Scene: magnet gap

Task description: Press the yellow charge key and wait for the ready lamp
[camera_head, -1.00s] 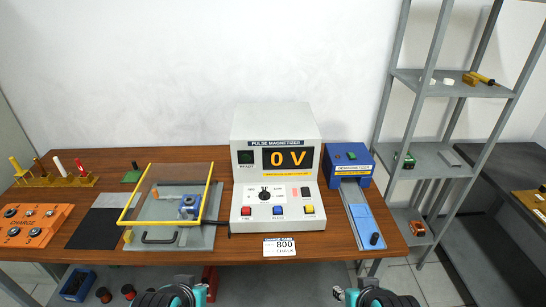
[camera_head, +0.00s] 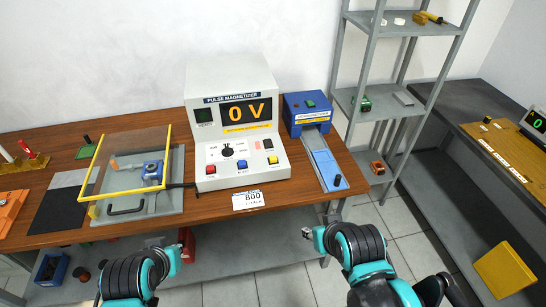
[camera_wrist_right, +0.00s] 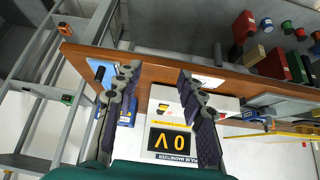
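The pulse magnetizer (camera_head: 235,95) stands on the wooden table, and its display (camera_head: 246,111) reads 0 V. Its yellow key (camera_head: 273,160) is at the right of the key row, beside the blue and red keys. The ready lamp (camera_head: 204,115) looks dark green and unlit. The magnetizer also shows upside down in the right wrist view, with its display (camera_wrist_right: 169,142). My right gripper (camera_head: 313,233) is in front of the table edge, apart from the keys; in the wrist view its fingers (camera_wrist_right: 158,74) are spread and empty. My left gripper (camera_head: 160,243) is below the front edge; its fingers are unclear.
A yellow-framed clear guard (camera_head: 126,199) covers a fixture left of the magnetizer. A blue unit (camera_head: 307,108) with a sliding tray stands to its right. A grey shelf rack (camera_head: 380,101) and another bench (camera_head: 490,110) are farther right. Open floor lies before the table.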

